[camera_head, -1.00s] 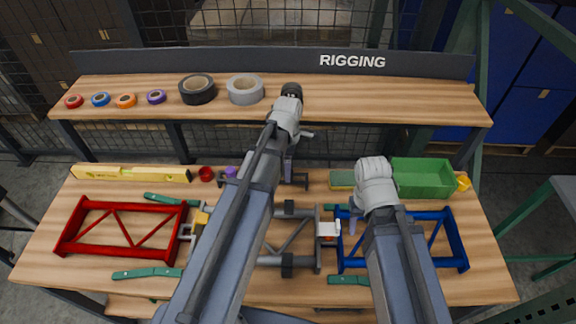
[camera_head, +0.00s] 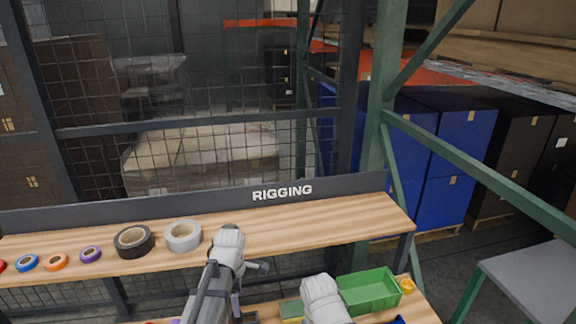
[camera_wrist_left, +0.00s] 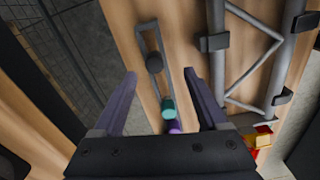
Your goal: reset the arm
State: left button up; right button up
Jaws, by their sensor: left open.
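My left arm (camera_head: 222,265) reaches forward over the workbench, just in front of the upper shelf. A teal piece (camera_wrist_left: 168,108) and a purple piece show between the fingers, partly hidden by the gripper body. My right arm (camera_head: 323,297) enters low at centre; its gripper is out of frame.
The shelf (camera_head: 330,222) marked RIGGING holds a black tape roll (camera_head: 134,241), a grey tape roll (camera_head: 183,236) and several small coloured rolls. A green bin (camera_head: 368,292) stands on the bench at right. A green post (camera_head: 385,110) rises behind the shelf's right end.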

pick_arm(q)
jog(key=s+d+m+y, duration=0.1)
jog(key=s+d+m, duration=1.1)
jog(key=m, duration=1.1)
jog(key=shift+s, duration=0.8)
jog(key=shift+a, duration=0.15)
